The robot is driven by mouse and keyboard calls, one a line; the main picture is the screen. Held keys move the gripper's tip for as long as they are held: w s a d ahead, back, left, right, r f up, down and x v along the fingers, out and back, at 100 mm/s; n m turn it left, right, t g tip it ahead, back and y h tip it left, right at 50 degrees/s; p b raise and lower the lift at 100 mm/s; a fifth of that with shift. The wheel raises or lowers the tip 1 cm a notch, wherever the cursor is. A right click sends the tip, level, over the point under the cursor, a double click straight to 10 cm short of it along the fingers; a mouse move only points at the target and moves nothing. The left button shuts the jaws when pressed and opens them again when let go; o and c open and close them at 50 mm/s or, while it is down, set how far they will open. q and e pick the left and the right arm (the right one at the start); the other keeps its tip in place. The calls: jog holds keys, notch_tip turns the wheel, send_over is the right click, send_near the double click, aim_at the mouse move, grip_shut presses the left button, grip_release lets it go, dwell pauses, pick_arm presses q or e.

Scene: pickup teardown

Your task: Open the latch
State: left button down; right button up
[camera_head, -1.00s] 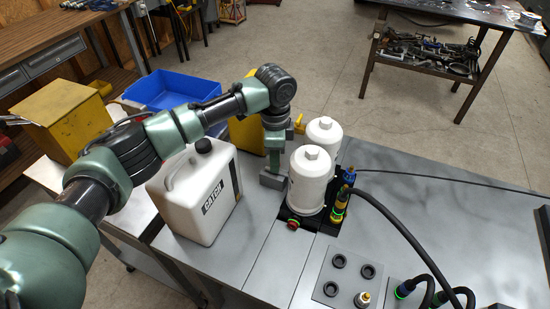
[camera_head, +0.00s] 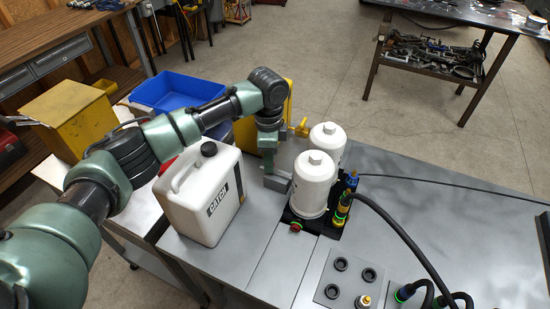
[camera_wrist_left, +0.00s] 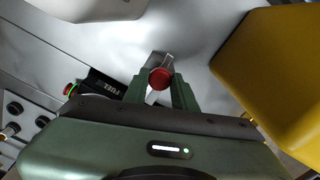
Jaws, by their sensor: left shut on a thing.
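The latch (camera_wrist_left: 160,79) shows in the left wrist view as a round red end with a pale metal bar. It sits between the two green fingers of my left gripper (camera_wrist_left: 159,90), which are shut on it. In the head view my left gripper (camera_head: 273,166) points down to the left of the white filter canisters (camera_head: 314,182), behind the white jug. The latch cannot be made out there. My right gripper is not in view.
A white jug (camera_head: 203,205) stands close in front of my left gripper. A yellow can (camera_head: 285,105) is behind it. A fitting with a red button (camera_head: 295,227) and hoses (camera_head: 398,220) lie around the canisters. The bench's right side is mostly clear.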

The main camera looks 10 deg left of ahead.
pick_arm(q)
jog(key=c, duration=1.1)
grip_release()
jog(key=shift+d, duration=0.1)
notch_tip(320, 180, up, 7)
jog(key=shift+f+b, duration=0.1)
jog(key=shift+b, duration=0.95)
jog(key=shift+r, duration=0.5)
